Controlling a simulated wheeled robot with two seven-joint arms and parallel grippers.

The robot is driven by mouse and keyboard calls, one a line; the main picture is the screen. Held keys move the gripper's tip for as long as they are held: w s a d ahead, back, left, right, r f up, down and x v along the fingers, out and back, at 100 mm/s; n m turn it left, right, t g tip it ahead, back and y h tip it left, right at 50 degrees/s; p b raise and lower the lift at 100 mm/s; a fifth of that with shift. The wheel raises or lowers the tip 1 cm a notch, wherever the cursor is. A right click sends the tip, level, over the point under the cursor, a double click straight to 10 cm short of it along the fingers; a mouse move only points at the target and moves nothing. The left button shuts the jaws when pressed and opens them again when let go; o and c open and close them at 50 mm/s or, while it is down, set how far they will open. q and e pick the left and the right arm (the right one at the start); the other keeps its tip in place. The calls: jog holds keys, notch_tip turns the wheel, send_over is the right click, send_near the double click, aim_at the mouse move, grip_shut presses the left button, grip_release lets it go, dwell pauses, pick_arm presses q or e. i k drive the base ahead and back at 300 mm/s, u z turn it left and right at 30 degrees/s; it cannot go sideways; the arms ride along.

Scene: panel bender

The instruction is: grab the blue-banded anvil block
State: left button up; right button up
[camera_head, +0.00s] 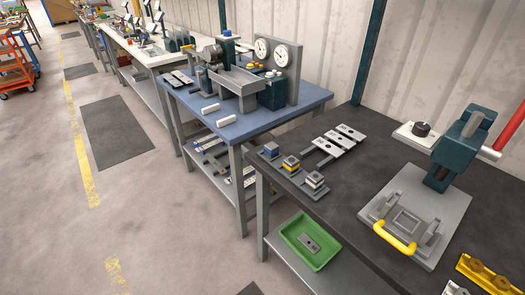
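The blue-banded anvil block (271,150) is a small block with a blue upper part. It stands on a grey holder plate at the left end of the dark workbench (360,190), near its front edge. It is the farthest left of a diagonal row of three. Beside it stand a yellow-banded block (290,163) and a block with a pale band (315,180). Neither of my grippers shows in the head view.
Flat metal plates (338,145) lie behind the blocks. A press with a yellow handle (394,238) and a red lever (508,128) stands to the right. A green tray (290,233) sits on the lower shelf. A blue-topped table (240,126) with gauges adjoins; the floor at left is open.

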aim_at(271, 150)
jog(key=u, duration=0.85)
jog(key=k, duration=1.15)
jog(key=u, duration=1.1)
jog(key=i, duration=2.1)
jog(key=z, duration=0.5)
jog(key=i, duration=1.7)
jog(key=z, duration=1.8)
jog(key=i, duration=1)
jog(key=z, duration=1.1)
jog(key=i, duration=0.15)
jog(key=z, duration=0.1)
